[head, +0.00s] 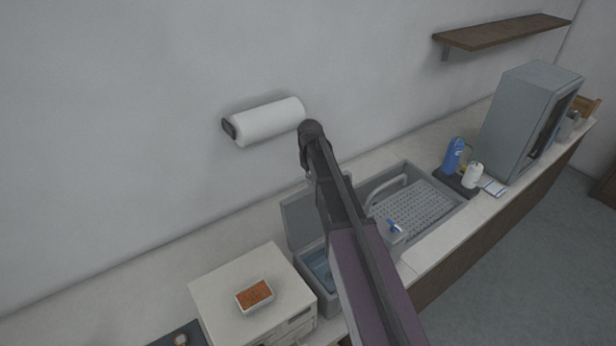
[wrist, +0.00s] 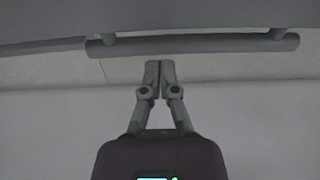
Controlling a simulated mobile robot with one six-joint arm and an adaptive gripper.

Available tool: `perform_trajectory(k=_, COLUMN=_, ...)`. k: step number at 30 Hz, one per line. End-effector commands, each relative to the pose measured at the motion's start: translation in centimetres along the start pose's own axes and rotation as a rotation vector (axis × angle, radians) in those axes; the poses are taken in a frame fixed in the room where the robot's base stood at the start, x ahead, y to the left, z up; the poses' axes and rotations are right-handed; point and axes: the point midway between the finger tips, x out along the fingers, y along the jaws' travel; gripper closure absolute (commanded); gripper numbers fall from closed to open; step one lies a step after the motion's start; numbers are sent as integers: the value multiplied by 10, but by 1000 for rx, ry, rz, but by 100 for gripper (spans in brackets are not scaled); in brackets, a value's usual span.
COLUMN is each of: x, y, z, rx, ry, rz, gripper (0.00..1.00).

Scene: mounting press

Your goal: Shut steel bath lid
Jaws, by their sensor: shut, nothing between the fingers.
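The steel bath (head: 330,302) stands on the counter, with bluish liquid visible inside. Its grey lid (head: 298,222) stands raised at the back of the bath, so the bath is open. My arm crosses in front and hides the right part of both. In the wrist view my gripper (wrist: 160,70) is shut and empty, its fingertips together. The fingertips are close to a grey bar (wrist: 195,46) on short posts along a grey panel; I cannot tell for sure if this is the lid, or if they touch. The head view does not show the fingers clearly.
A beige box-like machine (head: 225,300) with a small tray of orange-brown granules (head: 254,294) stands left of the bath. A sink (head: 430,235) with a faucet lies to the right. A paper towel roll (head: 268,121) hangs on the wall above. A grey cabinet (head: 520,115) stands far right.

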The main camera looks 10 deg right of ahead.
Motion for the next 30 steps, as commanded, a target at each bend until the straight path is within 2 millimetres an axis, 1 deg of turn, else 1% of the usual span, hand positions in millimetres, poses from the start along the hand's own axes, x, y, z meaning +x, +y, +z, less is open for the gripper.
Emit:
perform_trajectory(k=1, x=-2, y=0, z=4, rx=0, ry=0, rz=0, gripper=100)
perform_trajectory(k=4, x=-3, y=0, z=8, rx=0, ry=0, rz=0, gripper=100)
perform_trajectory(k=19, x=-3, y=3, z=10, rx=3, ry=2, rz=0, gripper=100)
perform_trajectory(k=30, x=-6, y=10, z=20, rx=14, ry=39, rz=-1, gripper=100)
